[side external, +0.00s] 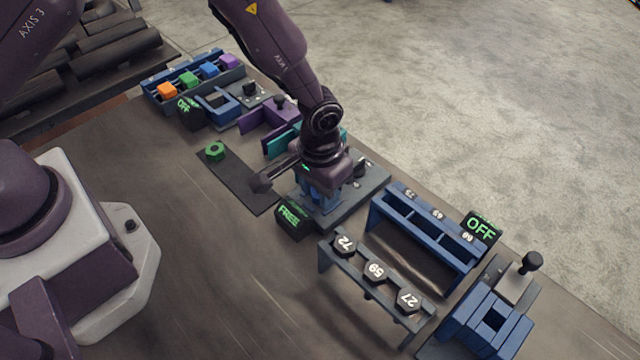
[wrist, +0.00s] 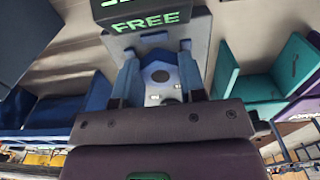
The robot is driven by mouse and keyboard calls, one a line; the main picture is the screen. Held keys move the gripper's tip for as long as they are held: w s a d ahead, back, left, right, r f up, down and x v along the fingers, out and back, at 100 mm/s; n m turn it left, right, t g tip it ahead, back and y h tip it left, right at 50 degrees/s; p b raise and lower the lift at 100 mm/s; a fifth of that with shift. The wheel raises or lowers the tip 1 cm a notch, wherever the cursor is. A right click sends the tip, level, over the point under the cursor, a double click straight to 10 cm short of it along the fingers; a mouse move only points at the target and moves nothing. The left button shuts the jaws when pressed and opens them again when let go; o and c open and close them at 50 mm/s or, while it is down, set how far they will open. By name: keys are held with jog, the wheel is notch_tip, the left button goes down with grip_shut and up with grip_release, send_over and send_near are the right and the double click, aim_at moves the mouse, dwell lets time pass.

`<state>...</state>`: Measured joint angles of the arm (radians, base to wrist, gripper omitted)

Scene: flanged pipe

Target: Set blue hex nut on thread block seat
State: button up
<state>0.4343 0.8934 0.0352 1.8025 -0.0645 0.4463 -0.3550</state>
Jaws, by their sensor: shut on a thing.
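My gripper (side external: 320,205) points down over the grey thread block (side external: 352,205), which has a display reading FREE (side external: 288,217) at its front left. In the wrist view my gripper (wrist: 160,88) has its two fingers closed around the blue hex nut (wrist: 160,68), whose dark hole shows. In the side view the nut is hidden among the blue fingers, low over the block. The seat is covered by the gripper, so I cannot tell whether the nut touches it. A green hex nut (side external: 215,151) lies on the dark mat (side external: 240,178) to the left.
A dark rack (side external: 345,275) holds weights marked 72, 59 and 27, beside a blue rack (side external: 425,225). Teal and purple brackets and a tray of coloured blocks (side external: 195,80) stand behind. The front table is clear.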

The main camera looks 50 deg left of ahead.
jog(key=o, duration=1.5)
jog(key=shift+c, duration=0.2)
jog(key=shift+r, duration=3.5)
